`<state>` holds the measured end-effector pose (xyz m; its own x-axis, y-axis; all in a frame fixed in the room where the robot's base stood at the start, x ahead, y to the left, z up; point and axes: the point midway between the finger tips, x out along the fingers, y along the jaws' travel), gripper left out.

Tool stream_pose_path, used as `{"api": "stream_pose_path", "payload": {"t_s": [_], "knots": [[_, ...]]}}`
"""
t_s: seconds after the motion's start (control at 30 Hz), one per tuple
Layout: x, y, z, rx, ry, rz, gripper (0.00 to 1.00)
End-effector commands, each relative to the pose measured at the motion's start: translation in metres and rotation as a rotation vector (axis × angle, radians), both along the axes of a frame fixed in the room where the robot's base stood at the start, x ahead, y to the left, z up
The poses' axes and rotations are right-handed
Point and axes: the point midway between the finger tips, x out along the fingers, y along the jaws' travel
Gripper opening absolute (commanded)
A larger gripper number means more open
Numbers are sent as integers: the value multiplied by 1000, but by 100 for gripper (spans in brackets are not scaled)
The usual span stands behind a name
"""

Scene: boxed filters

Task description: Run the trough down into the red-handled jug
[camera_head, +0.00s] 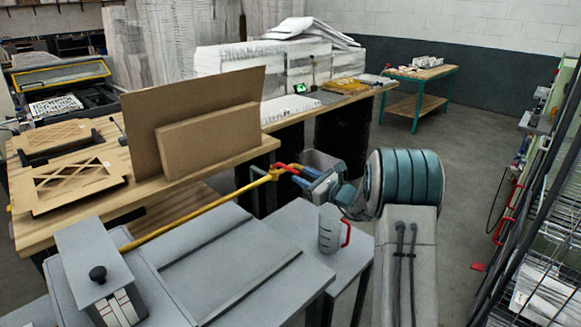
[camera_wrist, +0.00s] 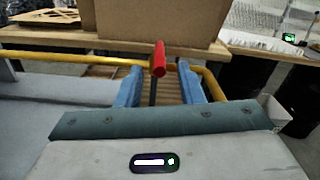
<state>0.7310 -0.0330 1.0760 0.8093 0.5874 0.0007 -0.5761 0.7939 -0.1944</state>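The lever also shows in the wrist view (camera_wrist: 159,58). My gripper (camera_head: 303,174) is at this lever, with its blue fingers apart on either side of it in the wrist view (camera_wrist: 160,88); I see gaps between lever and fingers. The grey bench (camera_head: 215,262) has raised edges; I cannot tell which part is the trough.
A grey box with a black knob (camera_head: 97,273) stands on the bench at left. A wooden table (camera_head: 60,222) behind holds brown boards (camera_head: 190,115) and cut panels close to the pipe. A shelf rack (camera_head: 535,200) stands at right. The floor between is mostly clear.

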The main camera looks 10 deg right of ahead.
Motion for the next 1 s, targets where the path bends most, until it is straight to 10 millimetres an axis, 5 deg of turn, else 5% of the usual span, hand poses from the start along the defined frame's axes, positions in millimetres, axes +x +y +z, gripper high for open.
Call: {"api": "stream_pose_path", "payload": {"t_s": [0.3, 0.73, 0.87, 1.0], "knots": [[42, 31, 1, -1, 1, 2, 34], [49, 36, 0, -1, 1, 0, 34], [49, 36, 0, -1, 0, 0, 0], [49, 36, 0, -1, 0, 0, 0]]}}
